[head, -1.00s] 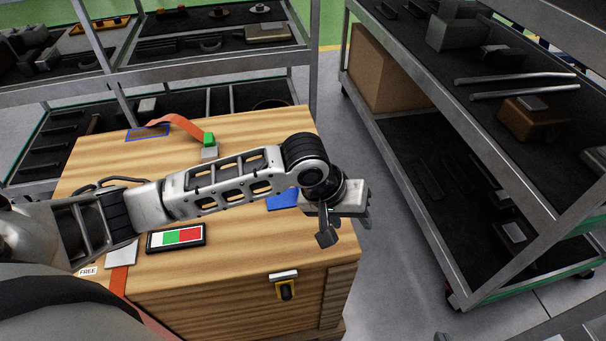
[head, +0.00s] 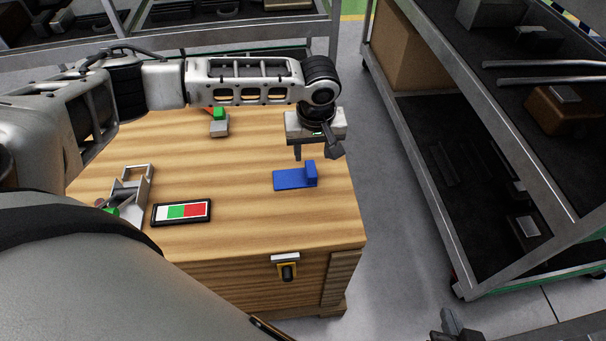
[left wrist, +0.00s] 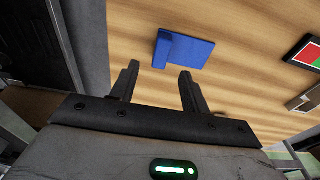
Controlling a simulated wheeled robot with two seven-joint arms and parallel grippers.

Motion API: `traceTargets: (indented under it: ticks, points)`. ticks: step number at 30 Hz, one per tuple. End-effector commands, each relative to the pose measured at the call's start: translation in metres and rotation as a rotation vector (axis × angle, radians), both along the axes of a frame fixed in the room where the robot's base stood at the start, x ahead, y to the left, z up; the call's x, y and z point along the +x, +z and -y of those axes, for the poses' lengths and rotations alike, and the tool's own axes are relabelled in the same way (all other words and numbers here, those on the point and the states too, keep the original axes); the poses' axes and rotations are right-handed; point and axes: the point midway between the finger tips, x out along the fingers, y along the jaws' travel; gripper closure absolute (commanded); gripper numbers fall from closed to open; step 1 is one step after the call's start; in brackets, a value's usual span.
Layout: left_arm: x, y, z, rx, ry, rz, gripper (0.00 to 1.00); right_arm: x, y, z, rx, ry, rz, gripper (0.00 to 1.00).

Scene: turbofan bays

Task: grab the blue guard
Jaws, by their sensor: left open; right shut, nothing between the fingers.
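The blue guard (head: 291,179) is an L-shaped piece, a flat plate with a raised block at its right end. It lies on the wooden crate top (head: 240,225) near the right edge. My left gripper (head: 317,153) is open and empty, above and just behind the guard in the head view. In the left wrist view the guard (left wrist: 183,50) lies beyond the open fingertips (left wrist: 159,71), apart from them. My right gripper (head: 456,324) shows only partly at the bottom edge of the head view, right of the crate, shut and empty.
A panel with white, green and red fields (head: 182,212) lies left of the guard. A grey bracket (head: 131,193) stands further left, and a grey block with a green top (head: 219,123) stands behind. A shelf rack (head: 470,170) stands at the right, across a floor gap.

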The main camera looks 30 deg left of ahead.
Motion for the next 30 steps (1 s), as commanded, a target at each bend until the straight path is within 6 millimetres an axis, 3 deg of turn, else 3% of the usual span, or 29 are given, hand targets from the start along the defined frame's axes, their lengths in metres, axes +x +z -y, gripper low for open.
traceTargets:
  ticks: [5,15,23,24,29,30]
  points:
    - [0.001,-0.011,-0.001,0.001,-0.001,0.001,0.54,0.001,0.001,-0.002,0.008,-0.004,0.002,1.00]
    - [0.001,-0.056,-0.004,0.001,-0.001,0.000,0.54,0.002,0.000,-0.002,0.013,-0.007,0.005,1.00]
    - [0.001,-0.060,-0.003,0.000,-0.002,0.001,0.54,0.004,0.003,-0.002,0.015,-0.007,0.012,1.00]
    - [0.001,-0.060,-0.003,0.000,-0.002,0.001,0.56,0.005,0.003,-0.003,0.014,-0.006,0.012,1.00]
    - [0.001,-0.059,-0.004,0.000,-0.002,0.001,1.00,0.005,0.003,-0.002,0.014,-0.007,0.014,1.00]
    - [0.001,-0.059,-0.004,0.000,-0.002,0.001,1.00,0.005,0.003,-0.002,0.014,-0.007,0.014,1.00]
